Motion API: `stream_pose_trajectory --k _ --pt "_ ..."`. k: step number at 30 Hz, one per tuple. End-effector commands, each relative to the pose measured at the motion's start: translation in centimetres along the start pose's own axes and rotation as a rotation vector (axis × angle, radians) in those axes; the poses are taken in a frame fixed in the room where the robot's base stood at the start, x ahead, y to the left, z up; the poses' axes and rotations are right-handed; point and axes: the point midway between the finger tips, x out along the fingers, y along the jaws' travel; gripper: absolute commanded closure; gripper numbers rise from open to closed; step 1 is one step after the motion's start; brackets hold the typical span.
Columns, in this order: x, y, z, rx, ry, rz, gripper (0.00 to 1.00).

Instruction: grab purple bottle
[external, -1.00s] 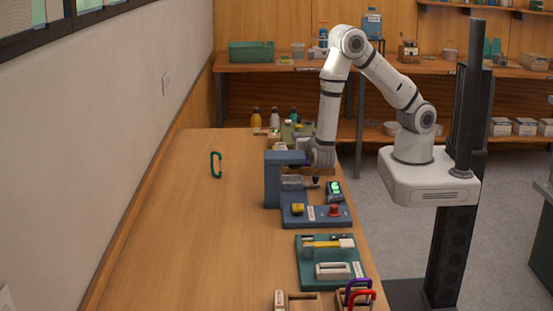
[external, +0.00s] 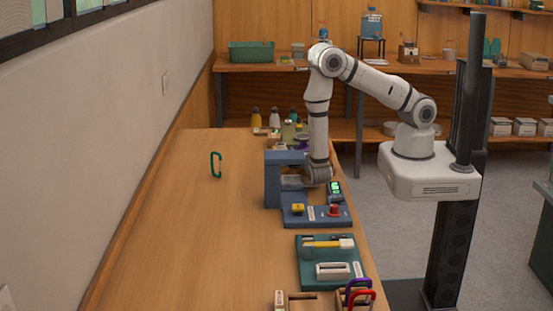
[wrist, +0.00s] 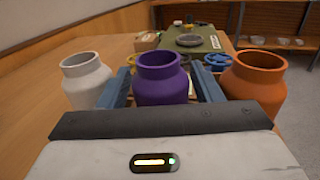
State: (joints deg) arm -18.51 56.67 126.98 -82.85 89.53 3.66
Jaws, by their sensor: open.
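The purple bottle (wrist: 161,84) stands upright in the middle of the wrist view, with a wide open mouth. My gripper (wrist: 160,70) is open, with one blue finger on each side of the bottle. Whether either finger touches it I cannot tell. In the external view my gripper's fingers are hidden behind the blue fixture and wrist, and I cannot make out the purple bottle clearly there.
A white bottle (wrist: 87,82) stands just left of the left finger, and an orange bottle (wrist: 255,80) just right of the right finger. A green case (wrist: 188,42) lies beyond. The blue fixture (external: 275,180) is close to my wrist. The table's left side is mostly clear.

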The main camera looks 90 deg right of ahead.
Motion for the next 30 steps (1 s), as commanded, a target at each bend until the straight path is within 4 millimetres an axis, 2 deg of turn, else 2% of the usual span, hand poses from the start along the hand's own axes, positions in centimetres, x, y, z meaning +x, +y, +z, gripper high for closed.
stream_pose_trajectory --k 5,19,30 --pt "0.00 -0.01 -0.03 0.000 0.000 0.000 0.41" --pt "-0.01 -0.01 -0.01 -0.001 0.000 -0.001 0.79" --pt "-0.01 0.01 0.37 0.000 -0.001 -0.001 0.80"
